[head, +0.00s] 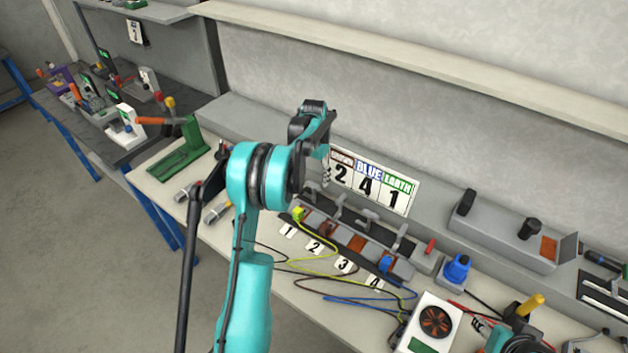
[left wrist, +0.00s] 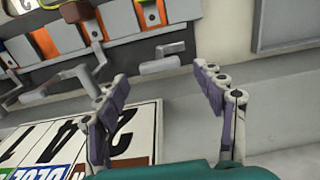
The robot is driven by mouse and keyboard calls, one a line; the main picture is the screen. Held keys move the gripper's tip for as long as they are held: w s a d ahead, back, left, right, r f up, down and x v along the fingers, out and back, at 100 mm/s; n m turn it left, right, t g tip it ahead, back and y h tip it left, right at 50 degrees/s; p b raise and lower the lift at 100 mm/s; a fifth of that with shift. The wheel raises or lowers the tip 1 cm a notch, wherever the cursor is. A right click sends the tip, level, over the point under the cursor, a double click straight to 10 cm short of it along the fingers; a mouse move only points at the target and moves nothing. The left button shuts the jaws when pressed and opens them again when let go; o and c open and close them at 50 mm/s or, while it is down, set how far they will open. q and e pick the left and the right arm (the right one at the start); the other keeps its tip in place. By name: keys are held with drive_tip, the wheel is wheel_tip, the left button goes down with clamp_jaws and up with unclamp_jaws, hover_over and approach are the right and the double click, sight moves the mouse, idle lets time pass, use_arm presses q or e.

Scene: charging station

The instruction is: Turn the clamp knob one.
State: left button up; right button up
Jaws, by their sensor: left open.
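A terminal block (head: 352,241) with several grey clamp levers stands on the bench, with tags numbered 1 to 4 along its front. Clamp one is at its left end, by the yellow plug (head: 298,214); its lever (head: 311,190) is close to my gripper. My left gripper (head: 324,168) is open and empty, above the back of that end. In the left wrist view the open fingers (left wrist: 160,76) point toward the grey end lever (left wrist: 164,61), which shows in the gap beyond the tips. I see no contact. My right gripper is not in view.
A number sign (head: 372,181) reading 2, 4, 1 stands behind the block, close to my gripper. Yellow, brown and blue cables lie in front. A green stand (head: 185,150) is at left; a fan unit (head: 430,325) is at front right.

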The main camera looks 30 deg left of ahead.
use_arm(q)
wheel_tip(320, 180, up, 9)
drive_tip(key=shift+r, duration=0.15)
idle(0.4)
drive_tip(key=s+d+r+t+b, duration=0.1)
drive_tip(key=s+d+r+t, duration=0.1)
drive_tip(key=s+d+r, duration=0.35)
drive_tip(key=s+d+r+t, duration=0.1)
drive_tip(key=s+d+r, duration=0.1)
drive_tip(key=s+d, duration=0.55)
drive_tip(key=s+d+f+t, duration=0.2)
drive_tip(key=s+d+f, duration=0.1)
drive_tip(key=s, duration=0.5)
drive_tip(key=s+d+f+n+t+b, duration=0.1)
drive_tip(key=s+d+f+t, duration=0.1)
drive_tip(key=s+d+f, duration=0.2)
drive_tip(key=s+d, duration=0.2)
drive_tip(key=s, duration=0.2)
drive_tip(key=shift+b, duration=0.3)
